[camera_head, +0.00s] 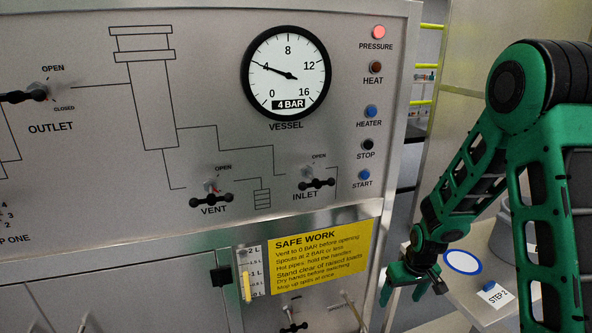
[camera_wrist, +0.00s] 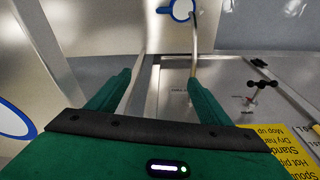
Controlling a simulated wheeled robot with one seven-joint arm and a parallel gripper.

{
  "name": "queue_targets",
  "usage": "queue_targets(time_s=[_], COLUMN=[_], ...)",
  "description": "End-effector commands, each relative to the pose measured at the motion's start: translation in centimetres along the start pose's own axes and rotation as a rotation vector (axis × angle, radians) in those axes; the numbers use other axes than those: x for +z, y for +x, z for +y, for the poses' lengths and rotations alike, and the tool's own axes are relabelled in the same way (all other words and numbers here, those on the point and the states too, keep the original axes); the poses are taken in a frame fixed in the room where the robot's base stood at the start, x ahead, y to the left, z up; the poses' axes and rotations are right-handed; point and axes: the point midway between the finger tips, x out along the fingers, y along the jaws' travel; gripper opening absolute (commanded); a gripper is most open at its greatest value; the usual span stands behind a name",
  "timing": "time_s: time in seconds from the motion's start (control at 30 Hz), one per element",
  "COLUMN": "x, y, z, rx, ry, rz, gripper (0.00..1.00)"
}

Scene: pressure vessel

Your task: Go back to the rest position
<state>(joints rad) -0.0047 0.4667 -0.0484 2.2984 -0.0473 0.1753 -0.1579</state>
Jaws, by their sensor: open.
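My gripper (camera_head: 411,291) hangs at the end of my green arm at the lower right of the head view, pointing down. It is beside the right edge of the panel, left of the side table. In the wrist view my gripper (camera_wrist: 157,80) has its two green fingers spread apart with nothing between them. A metal edge and a steel surface show beyond the fingers. The control panel (camera_head: 215,75) fills the left and middle of the head view. No held object shows in either view.
The side table (camera_head: 440,310) carries a blue-ringed white disc (camera_head: 462,262) and a "STEP 2" card (camera_head: 495,294), close to my arm. The vessel gauge (camera_head: 287,73) reads about 4 bar. The vent handle (camera_head: 211,200) and inlet handle (camera_head: 317,184) protrude from the panel.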

Motion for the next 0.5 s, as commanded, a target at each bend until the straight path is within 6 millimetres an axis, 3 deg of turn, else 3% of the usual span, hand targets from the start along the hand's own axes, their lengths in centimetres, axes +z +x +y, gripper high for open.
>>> queue_targets(time_s=[0.1,0.5], x=[-0.1,2.7], y=[-4.5,-17.0], z=[-0.3,-1.2], rx=[0.003,0.015], ry=[0.015,0.067], rz=[0.032,0.114], gripper=[0.73,0.73])
